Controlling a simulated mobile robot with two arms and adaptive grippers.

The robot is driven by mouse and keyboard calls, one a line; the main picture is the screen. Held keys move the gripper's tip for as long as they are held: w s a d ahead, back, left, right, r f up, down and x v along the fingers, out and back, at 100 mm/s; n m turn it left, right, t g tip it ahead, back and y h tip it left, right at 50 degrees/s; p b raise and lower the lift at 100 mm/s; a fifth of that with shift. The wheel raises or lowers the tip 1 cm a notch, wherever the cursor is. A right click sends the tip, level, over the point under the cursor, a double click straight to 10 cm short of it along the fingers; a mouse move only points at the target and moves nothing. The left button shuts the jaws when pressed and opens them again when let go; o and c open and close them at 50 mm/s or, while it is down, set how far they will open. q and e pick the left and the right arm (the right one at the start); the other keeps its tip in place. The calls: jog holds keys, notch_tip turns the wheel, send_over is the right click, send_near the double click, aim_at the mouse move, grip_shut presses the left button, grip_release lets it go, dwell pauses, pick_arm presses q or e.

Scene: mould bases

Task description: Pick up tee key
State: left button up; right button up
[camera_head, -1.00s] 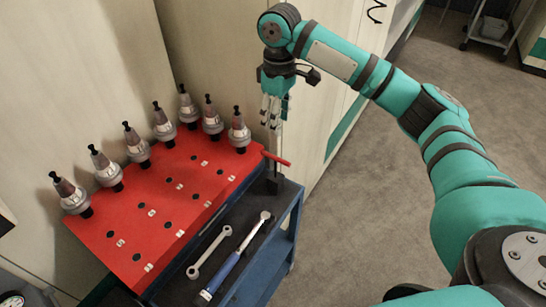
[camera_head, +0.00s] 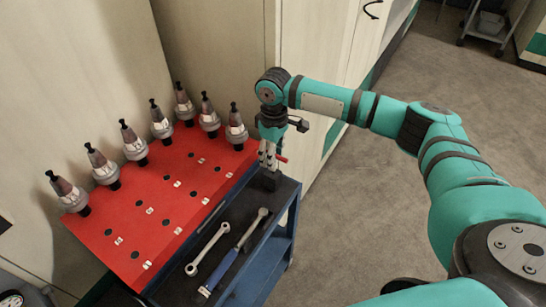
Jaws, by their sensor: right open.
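The tee key (camera_head: 282,159) stands upright at the far right corner of the blue cart. My left gripper is not in view.
A red rack (camera_head: 165,212) with several tool holders (camera_head: 135,143) lies left of the gripper. A ring wrench (camera_head: 207,250) and a blue-handled torque wrench (camera_head: 225,270) lie on the cart's dark top (camera_head: 250,245). Pale cabinets (camera_head: 300,60) stand close behind.

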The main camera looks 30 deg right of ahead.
grip_shut()
dwell(0.3)
dwell(0.4)
